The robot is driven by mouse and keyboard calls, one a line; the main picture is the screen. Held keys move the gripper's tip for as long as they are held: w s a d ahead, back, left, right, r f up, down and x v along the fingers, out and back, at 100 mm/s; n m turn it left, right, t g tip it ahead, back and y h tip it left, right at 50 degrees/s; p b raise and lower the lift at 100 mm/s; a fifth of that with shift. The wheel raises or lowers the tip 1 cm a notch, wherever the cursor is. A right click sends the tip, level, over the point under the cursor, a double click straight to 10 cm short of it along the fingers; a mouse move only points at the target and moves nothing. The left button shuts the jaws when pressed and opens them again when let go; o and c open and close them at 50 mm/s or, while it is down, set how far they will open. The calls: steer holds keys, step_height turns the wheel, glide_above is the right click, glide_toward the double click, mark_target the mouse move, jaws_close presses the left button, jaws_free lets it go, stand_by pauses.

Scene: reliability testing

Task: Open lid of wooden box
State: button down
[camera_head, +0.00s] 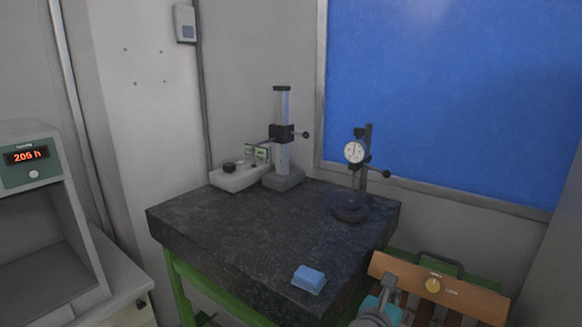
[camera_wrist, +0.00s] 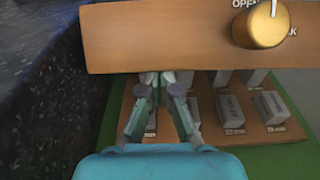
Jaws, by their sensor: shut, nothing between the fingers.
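The wooden box (camera_head: 425,312) is at the lower right in the head view. Its lid (camera_head: 400,270) is tilted up, with a round brass knob (camera_head: 432,285) on its face. In the wrist view the lid (camera_wrist: 150,35) spans the top, with the knob (camera_wrist: 262,25) at the right under partly hidden "OPEN" lettering. Below the lid's edge, the box's inside shows several grey blocks (camera_wrist: 230,110) in rows. My gripper (camera_wrist: 165,85) is shut and empty, its fingertips at the lid's lower edge; I cannot tell whether they touch it. It also shows in the head view (camera_head: 388,287).
A dark granite table (camera_head: 240,235) on a green frame stands left of the box. It carries a blue block (camera_head: 308,279), a dial gauge stand (camera_head: 350,213) and a column instrument (camera_head: 283,178). A dark handle (camera_head: 440,258) rises behind the lid.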

steer(key=shift+w+d+r, duration=1.1)
steer(key=shift+w+d, duration=0.25)
steer(key=shift+w, duration=0.5)
steer(key=shift+w+d+r, duration=1.15)
steer(key=shift+w+d, duration=0.25)
steer(key=shift+w, duration=0.45)
steer(key=shift+w+d+r, duration=1.1)
steer(key=shift+w+d, duration=0.25)
steer(key=shift+w, duration=0.5)
